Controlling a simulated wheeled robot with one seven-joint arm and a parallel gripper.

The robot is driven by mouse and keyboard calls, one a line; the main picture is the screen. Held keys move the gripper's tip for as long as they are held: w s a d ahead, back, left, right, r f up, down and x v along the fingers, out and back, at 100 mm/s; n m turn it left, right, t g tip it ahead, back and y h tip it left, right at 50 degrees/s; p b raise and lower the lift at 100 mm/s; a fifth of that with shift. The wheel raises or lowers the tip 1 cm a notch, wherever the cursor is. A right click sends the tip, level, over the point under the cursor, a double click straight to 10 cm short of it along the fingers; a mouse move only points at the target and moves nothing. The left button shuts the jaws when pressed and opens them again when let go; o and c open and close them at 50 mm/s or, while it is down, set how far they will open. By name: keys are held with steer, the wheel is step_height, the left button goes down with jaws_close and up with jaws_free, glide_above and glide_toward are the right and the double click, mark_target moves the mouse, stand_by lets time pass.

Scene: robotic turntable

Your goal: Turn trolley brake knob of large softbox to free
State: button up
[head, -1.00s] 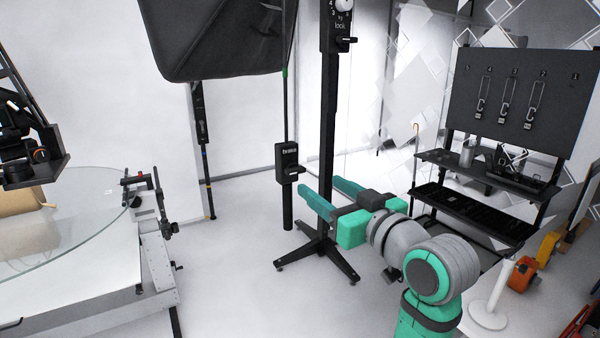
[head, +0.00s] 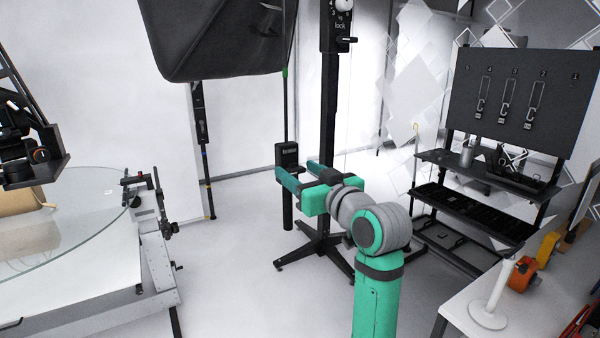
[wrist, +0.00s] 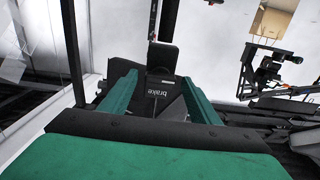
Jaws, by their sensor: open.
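The large softbox (head: 215,40) hangs at the top of the head view, above the dark brake box (head: 287,152) on a thin black pole. The brake box also shows in the wrist view, with its "brake" label (wrist: 160,92) between my fingers. A black block (wrist: 161,58), which may be the knob, stands out beyond the label. In the head view my gripper hides the lower part of the box and the knob. My gripper (head: 296,168) is open, its green fingers either side of the box front. I cannot tell whether they touch anything. It also shows in the wrist view (wrist: 158,84).
A black stand (head: 328,130) with a lock box (head: 340,28) rises just behind my gripper. A glass turntable (head: 90,225) is at the left. A tool rack (head: 515,100) and a white table (head: 470,300) are at the right.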

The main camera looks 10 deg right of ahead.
steer(key=c, duration=1.1)
steer(key=shift+o, duration=0.2)
steer(key=shift+n, duration=0.3)
steer(key=n, duration=0.3)
steer(key=shift+n, duration=0.4)
steer(key=n, duration=0.4)
steer(key=shift+a+f+n, duration=0.1)
steer(key=shift+n, duration=0.2)
steer(key=n, duration=0.4)
steer(key=shift+s+a+f, duration=0.1)
steer(key=shift+f+n, duration=0.1)
steer(key=shift+n, duration=2.4)
